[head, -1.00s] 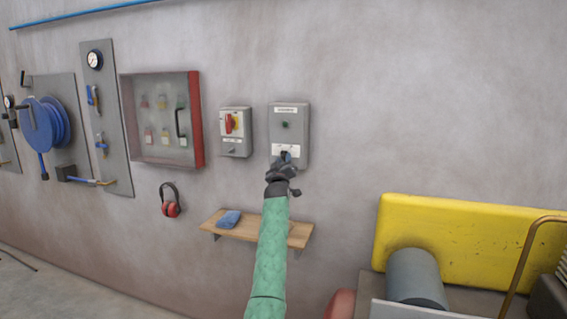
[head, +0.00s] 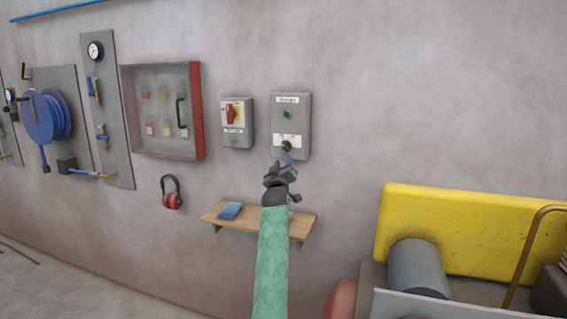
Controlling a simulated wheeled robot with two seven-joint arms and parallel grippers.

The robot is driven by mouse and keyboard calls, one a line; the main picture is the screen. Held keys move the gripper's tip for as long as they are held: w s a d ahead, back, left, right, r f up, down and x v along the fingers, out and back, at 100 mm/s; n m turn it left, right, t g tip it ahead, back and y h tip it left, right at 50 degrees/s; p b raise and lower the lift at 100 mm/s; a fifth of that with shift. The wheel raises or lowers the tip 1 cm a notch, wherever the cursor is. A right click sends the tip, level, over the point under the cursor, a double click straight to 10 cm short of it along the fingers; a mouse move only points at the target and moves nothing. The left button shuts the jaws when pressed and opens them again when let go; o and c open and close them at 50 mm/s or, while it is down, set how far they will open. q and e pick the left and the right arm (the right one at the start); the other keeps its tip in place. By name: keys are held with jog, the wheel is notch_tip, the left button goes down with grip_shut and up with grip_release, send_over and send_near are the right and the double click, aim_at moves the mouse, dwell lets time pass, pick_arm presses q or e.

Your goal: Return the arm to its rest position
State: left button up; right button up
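My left gripper (head: 283,162) is at the end of the green-sleeved arm that rises from the bottom of the head view. It is just below and in front of a grey control box (head: 291,104) on the wall. Its fingertips look spread, with nothing between them. The fingertips appear just below the knob; the exact gap in depth is hard to tell. My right gripper is not in view.
A wooden shelf (head: 214,216) with a blue item (head: 230,211) is behind my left arm. A red-handled switch box (head: 237,140), a red-edged cabinet (head: 197,110) and ear defenders (head: 172,199) are to the left. A yellow machine part (head: 465,225) and grey cylinder (head: 418,266) stand at right.

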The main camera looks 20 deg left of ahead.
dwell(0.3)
pick_arm(q)
jog(key=s+d+f+m+g+h, duration=0.1)
jog(key=s+d+m+g+h, duration=0.2)
jog(key=s, duration=0.4)
jog(key=s+d+f+m+g+h, duration=0.1)
jog(key=s+d+m+g, duration=0.25)
jog(key=s, duration=0.35)
jog(key=s+d+f+m+g, duration=0.1)
jog(key=s+d+f+g, duration=0.2)
jog(key=s+f, duration=1.2)
jog(key=s+d+f+m+g+h, duration=0.1)
jog(key=s+f+g, duration=0.4)
jog(key=s+f, duration=1.1)
jog(key=s+d+f+m+g, duration=0.2)
jog(key=s+d+f+g, duration=0.3)
jog(key=s+f, duration=1.1)
jog(key=s, duration=1.3)
jog(key=shift+s, duration=0.1)
jog(key=shift+d, duration=0.15)
